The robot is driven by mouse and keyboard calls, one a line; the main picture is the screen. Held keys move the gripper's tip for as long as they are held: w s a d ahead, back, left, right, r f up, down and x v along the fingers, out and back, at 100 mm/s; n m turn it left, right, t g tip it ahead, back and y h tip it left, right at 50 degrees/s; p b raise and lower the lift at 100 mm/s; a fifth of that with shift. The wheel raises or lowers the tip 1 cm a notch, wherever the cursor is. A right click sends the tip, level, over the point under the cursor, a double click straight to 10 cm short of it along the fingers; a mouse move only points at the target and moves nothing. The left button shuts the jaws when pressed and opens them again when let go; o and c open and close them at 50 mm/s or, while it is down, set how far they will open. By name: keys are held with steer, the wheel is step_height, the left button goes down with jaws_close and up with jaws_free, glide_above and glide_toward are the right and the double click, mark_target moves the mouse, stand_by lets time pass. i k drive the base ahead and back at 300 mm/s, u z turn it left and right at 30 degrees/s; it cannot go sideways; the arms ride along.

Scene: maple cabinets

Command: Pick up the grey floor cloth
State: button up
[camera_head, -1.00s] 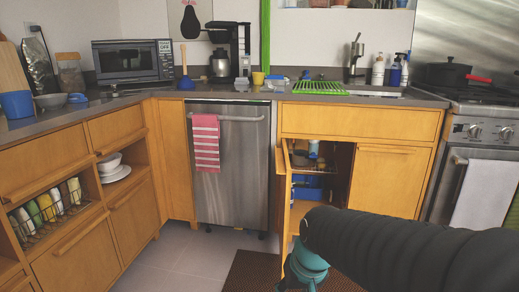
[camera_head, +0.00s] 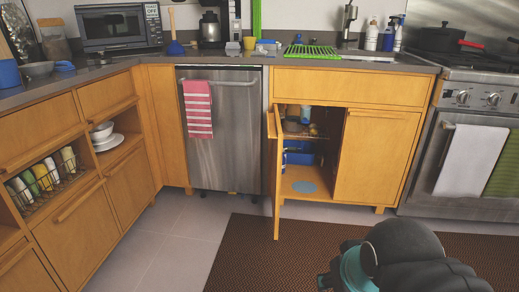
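I cannot make out a cloth that is clearly the grey floor cloth. A flat, round blue-grey piece (camera_head: 304,187) lies on the floor of the open sink cabinet (camera_head: 318,198); I cannot tell whether it is cloth. A pale grey-white towel (camera_head: 470,160) hangs from the oven handle, beside a green one (camera_head: 505,168). My dark arm with a teal joint shows at the bottom right, over the mat and well apart from the cabinet. My gripper's fingers are not visible.
The cabinet door (camera_head: 275,178) stands open toward me. A brown mat (camera_head: 265,252) lies before the cabinet. A pink striped towel (camera_head: 198,110) hangs on the dishwasher (camera_head: 228,150). Grey tiles (camera_head: 165,235) at the left are clear. A wire basket (camera_head: 45,180) sits in the left cabinets.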

mark_target(258, 51)
steer(key=k, duration=0.45)
steer(key=u, duration=1.45)
steer(key=i, duration=1.15)
steer(key=z, duration=1.85)
